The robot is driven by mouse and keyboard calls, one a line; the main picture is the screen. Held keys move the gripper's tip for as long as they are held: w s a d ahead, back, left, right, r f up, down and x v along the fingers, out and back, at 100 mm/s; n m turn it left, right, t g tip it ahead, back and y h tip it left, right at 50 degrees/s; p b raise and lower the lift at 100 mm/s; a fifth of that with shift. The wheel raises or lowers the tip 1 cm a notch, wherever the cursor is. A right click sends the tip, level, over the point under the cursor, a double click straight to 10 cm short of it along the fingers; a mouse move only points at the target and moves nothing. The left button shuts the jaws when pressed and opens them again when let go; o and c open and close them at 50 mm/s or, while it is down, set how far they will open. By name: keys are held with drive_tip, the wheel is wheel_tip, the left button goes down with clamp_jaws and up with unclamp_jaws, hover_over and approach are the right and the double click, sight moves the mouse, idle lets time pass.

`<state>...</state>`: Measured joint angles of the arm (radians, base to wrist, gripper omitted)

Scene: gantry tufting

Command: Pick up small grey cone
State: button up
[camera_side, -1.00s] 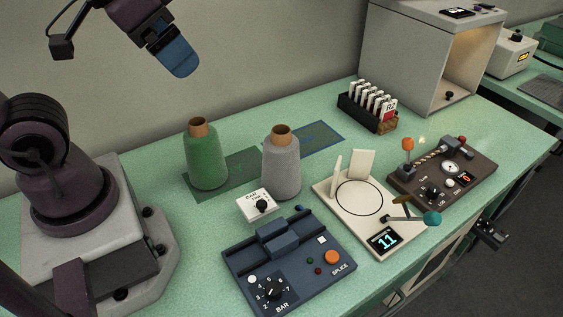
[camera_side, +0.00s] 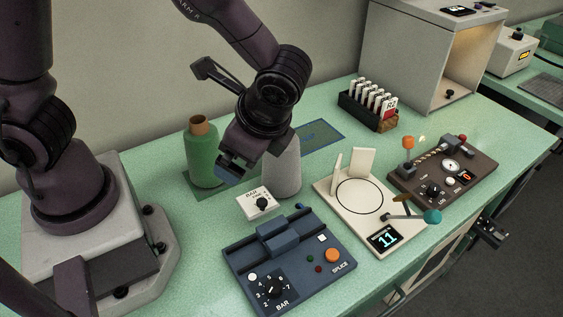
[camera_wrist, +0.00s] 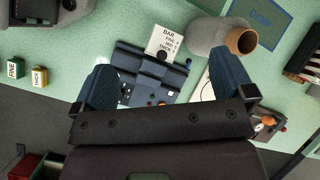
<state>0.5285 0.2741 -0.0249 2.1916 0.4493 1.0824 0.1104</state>
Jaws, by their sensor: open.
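The grey cone (camera_side: 283,174) stands upright on the green bench, its upper part partly hidden behind my gripper in the side view. In the wrist view the grey cone (camera_wrist: 207,34) shows at the top right with its brown tube end, beyond the right finger and outside the gap. My gripper (camera_side: 233,167) is open and empty, tilted down, above the bench and left of the cone in the side view. In the wrist view my gripper (camera_wrist: 165,82) has its blue fingers wide apart over the splice box. I cannot tell whether it touches the cone.
A green cone (camera_side: 205,158) stands left of the grey one. A BAR card block (camera_side: 256,203) and blue splice box (camera_side: 288,262) sit in front. A cream scale plate (camera_side: 345,225), brown control box (camera_side: 475,175) and card rack (camera_side: 350,115) stand to the right.

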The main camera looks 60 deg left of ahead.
sight(282, 160)
drive_tip(key=w+d+f+m+t+y, duration=0.3)
drive_tip(key=w+f+m+t+y, duration=0.35)
drive_tip(key=m, duration=0.45)
drive_tip(key=w+a+f, duration=0.2)
drive_tip(key=a, duration=0.3)
drive_tip(key=w+a+f+g, duration=0.1)
drive_tip(key=w+a+f, duration=0.1)
drive_tip(key=a, duration=0.3)
drive_tip(key=shift+w+a, duration=0.35)
drive_tip(key=shift+a, duration=0.05)
drive_tip(key=shift+r, duration=0.1)
drive_tip(key=c, duration=1.3)
